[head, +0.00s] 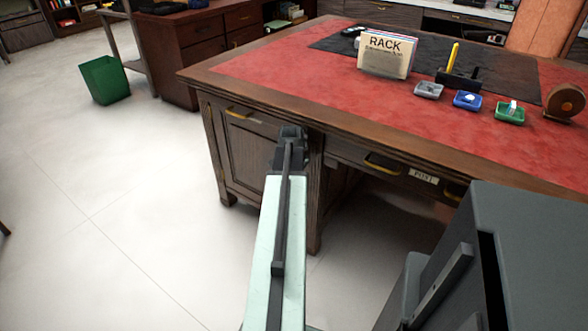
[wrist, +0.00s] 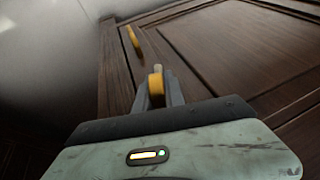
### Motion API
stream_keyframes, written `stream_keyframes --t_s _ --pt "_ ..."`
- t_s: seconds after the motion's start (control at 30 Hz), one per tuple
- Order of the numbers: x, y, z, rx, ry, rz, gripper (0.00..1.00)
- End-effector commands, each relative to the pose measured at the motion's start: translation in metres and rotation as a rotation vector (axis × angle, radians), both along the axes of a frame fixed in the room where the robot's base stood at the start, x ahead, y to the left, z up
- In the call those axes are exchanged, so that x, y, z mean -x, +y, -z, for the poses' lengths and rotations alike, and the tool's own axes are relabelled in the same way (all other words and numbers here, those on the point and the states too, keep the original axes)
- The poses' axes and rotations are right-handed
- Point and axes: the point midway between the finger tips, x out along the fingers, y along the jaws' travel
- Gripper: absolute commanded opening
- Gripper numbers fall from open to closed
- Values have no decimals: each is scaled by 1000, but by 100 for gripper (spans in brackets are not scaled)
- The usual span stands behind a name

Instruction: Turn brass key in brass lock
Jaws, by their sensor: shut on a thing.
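The brass key (wrist: 155,86) shows in the wrist view as a rounded yellow piece between the fingers of my gripper (wrist: 157,90). My gripper is shut on it, in front of the dark wooden desk front. In the head view my gripper (head: 290,134) is at the desk's front, just below the top edge, right of a drawer handle. The key is hidden there by my gripper and arm. I cannot make out the brass lock in either view, nor tell whether the key is in it.
A brass drawer handle (head: 238,113) is left of my gripper; it also shows in the wrist view (wrist: 134,41). The red-topped desk (head: 280,72) holds a rack (head: 386,54), small trays and a tape roll (head: 564,101). A green bin (head: 104,80) stands left on open floor.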

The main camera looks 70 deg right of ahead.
Motion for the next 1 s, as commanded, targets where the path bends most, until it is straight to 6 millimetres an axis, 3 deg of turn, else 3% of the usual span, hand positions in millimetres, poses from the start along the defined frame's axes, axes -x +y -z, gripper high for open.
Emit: stream_keyframes --t_s 0.5,1.0 --pt "-5 -1 0 62 -238 1 0" --pt "-6 -1 0 80 -305 1 0"
